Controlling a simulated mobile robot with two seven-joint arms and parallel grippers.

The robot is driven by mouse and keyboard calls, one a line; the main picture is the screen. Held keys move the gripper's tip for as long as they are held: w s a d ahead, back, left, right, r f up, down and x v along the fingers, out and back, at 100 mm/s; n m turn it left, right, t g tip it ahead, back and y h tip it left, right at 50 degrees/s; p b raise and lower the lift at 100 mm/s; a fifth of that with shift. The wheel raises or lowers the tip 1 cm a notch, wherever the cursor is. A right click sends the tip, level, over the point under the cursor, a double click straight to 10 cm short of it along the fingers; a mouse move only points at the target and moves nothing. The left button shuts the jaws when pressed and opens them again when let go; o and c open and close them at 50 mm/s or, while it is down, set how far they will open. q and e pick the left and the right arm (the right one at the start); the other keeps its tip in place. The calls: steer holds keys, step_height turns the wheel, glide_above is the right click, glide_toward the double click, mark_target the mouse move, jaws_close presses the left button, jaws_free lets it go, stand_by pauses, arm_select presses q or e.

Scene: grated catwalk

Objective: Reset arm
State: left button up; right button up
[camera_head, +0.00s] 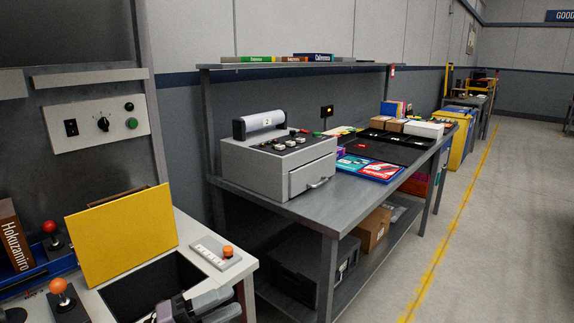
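My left gripper (218,305) shows at the bottom edge, with grey fingers pointing right. It is in front of the dark open bin (150,287) in the light worktop, and the frame edge cuts off part of it. I see nothing held in it, but the gap between the fingers is too unclear to tell open from shut. My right gripper is out of view.
A yellow panel (122,234) stands tilted behind the bin. A control box with an orange button (216,252) sits right of it. Joysticks (60,295) stand at left. A grey bench (345,208) carries a printer-like machine (279,160). The floor (500,240) at right is clear.

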arm_select(q)
steer(key=s+a+f+n+y, duration=0.4)
steer(key=s+f+n+y, duration=0.4)
steer(key=s+f+n, duration=0.3)
steer(key=s+a+f+n+t+y, duration=0.1)
steer(key=s+a+f+n+y, duration=0.3)
steer(key=n, duration=1.2)
steer(key=s+f+y, duration=0.4)
steer(key=s+f, duration=0.3)
steer(key=shift+s+a+n+p, duration=0.25)
steer(key=shift+s+n+p, duration=0.05)
steer(key=shift+s, duration=0.05)
steer(key=shift+a+f+y, duration=0.1)
steer(key=shift+y, duration=0.2)
